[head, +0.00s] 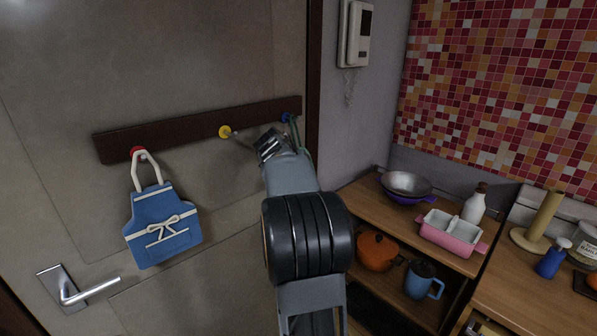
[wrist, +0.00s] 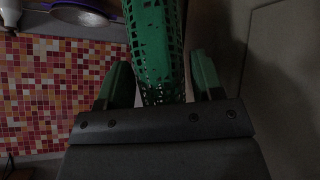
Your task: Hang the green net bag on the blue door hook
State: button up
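The green net bag (wrist: 155,45) runs between my two fingers in the wrist view, its perforated mesh extending to the top edge. My gripper (wrist: 160,80) appears shut on it, though the exact contact is dark. In the head view my gripper (head: 270,143) is by the right part of the dark rail, left of and a little below the blue door hook (head: 287,117). A green strip shows just below that hook; I cannot tell whether it touches the hook. My arm hides most of the bag there.
The dark rail (head: 185,131) also carries a yellow hook (head: 225,132) and a red hook (head: 137,151) with a blue apron (head: 162,225) on it. A door handle (head: 75,292) is lower left. A wooden shelf (head: 360,195) with cookware stands right; a wall intercom (head: 357,32) is above.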

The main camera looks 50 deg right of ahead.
jog(key=o, duration=0.5)
jog(key=b+v, duration=0.1)
jog(key=v, duration=1.2)
jog(key=shift+s+a+r, duration=0.1)
jog(key=shift+a+r, duration=0.15)
jog(key=shift+a, duration=0.05)
jog(key=s+a+f+n+y+p, duration=0.1)
jog(key=a+f+n+y, duration=0.4)
jog(key=a+f, duration=0.5)
jog(key=s+a+f+n+y+p, duration=0.1)
jog(key=s+a+f+n, duration=0.1)
jog(key=a, duration=0.4)
jog(key=s+a+f+n+t+y+p, duration=0.1)
jog(key=s+a+f+n, duration=0.1)
jog(key=s+a+f, duration=0.2)
jog(key=s+a+f+n+y, duration=0.2)
jog(key=s+a+f+n, duration=0.1)
jog(key=s+a, duration=0.3)
jog(key=shift+s+a+p, duration=0.2)
jog(key=shift+a+p, duration=0.2)
jog(key=shift+a, duration=0.85)
